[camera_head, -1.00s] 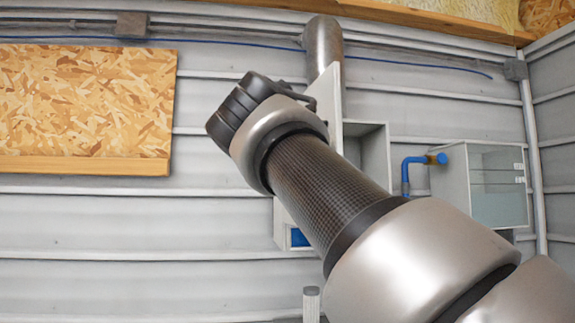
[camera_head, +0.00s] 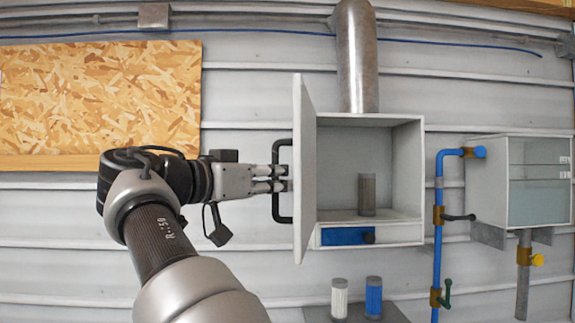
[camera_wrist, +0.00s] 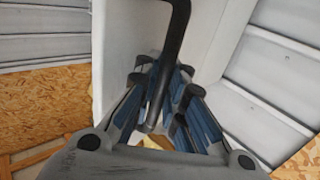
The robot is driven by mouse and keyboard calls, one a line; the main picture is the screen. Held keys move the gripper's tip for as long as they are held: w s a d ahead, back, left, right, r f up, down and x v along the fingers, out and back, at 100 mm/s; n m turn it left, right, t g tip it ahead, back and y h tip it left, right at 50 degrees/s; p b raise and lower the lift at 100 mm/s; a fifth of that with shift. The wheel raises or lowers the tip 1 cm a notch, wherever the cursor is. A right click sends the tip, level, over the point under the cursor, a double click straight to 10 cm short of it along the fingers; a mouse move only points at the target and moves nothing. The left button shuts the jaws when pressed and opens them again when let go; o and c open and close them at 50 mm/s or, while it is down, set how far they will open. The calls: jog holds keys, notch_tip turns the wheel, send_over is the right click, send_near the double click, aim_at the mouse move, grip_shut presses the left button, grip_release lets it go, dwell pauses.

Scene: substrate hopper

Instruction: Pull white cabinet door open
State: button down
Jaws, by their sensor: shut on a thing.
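The white cabinet door (camera_head: 305,160) stands swung out from the left side of the white cabinet (camera_head: 405,165), so the inside shows. A black bar handle (camera_head: 276,208) is on the door's outer face. My gripper (camera_head: 284,179) is shut on this handle from the left. In the wrist view the black handle (camera_wrist: 175,45) runs between the fingers of my gripper (camera_wrist: 162,90), with the white door behind it. A grey cylinder (camera_head: 367,193) stands inside the cabinet.
Below the opening is a blue panel (camera_head: 342,236) with a dark knob. A white cylinder (camera_head: 339,298) and a blue one (camera_head: 374,296) stand on a grey shelf below. Blue pipes with valves (camera_head: 438,225) and a glass-fronted tank (camera_head: 540,180) are at right.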

jog(key=shift+a+f, duration=0.2)
jog(key=shift+f, duration=0.05)
jog(key=c, duration=2.2)
grip_release()
jog(key=shift+o, duration=1.4)
jog(key=shift+s+a+r, duration=0.1)
jog(key=shift+s+a, duration=0.1)
jog(key=shift+o, duration=1.3)
jog(key=shift+w+d+r, duration=0.1)
jog(key=shift+d, duration=0.1)
jog(key=shift+a, duration=0.15)
jog(key=v, duration=1.2)
